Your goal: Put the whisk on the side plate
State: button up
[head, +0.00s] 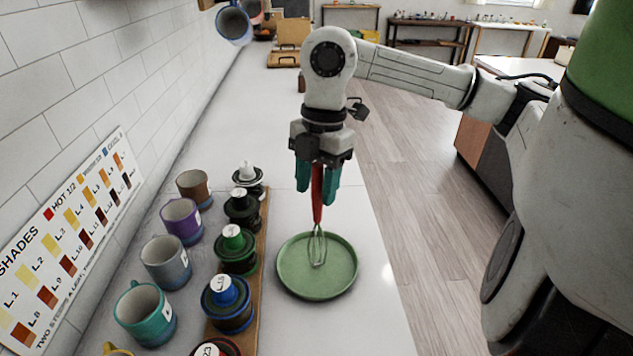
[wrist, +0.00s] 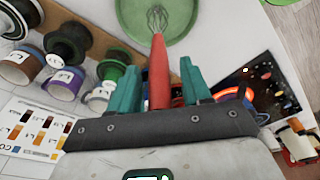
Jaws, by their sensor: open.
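The whisk (head: 317,205) has a red handle and a wire loop end. It stands nearly upright, wire end down, over the green side plate (head: 289,285); the wires appear to meet the plate's surface, though exact contact is hard to tell. My gripper (head: 316,187) points down above the plate, its teal fingers on either side of the handle's upper part. In the wrist view the fingers (wrist: 159,68) are apart, with the red handle (wrist: 158,75) between them and the wires over the plate (wrist: 192,22). The handle's top is hidden by my gripper.
Several mugs, including a teal one (head: 145,313), and several lidded jars, including a blue-topped one (head: 227,300), stand left of the plate. The jars are on a wooden board (head: 249,275). The counter's edge is at right, with clear counter behind the plate.

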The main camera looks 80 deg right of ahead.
jog(key=shift+r, duration=0.1)
jog(key=shift+r+p, duration=0.2)
jog(key=shift+p, duration=0.1)
notch_tip(320, 180, up, 12)
jog(key=d+b, duration=0.1)
jog(key=b, duration=0.1)
jog(key=shift+s+d+f, duration=0.15)
jog(key=shift+s+d, duration=0.15)
jog(key=shift+s, duration=0.05)
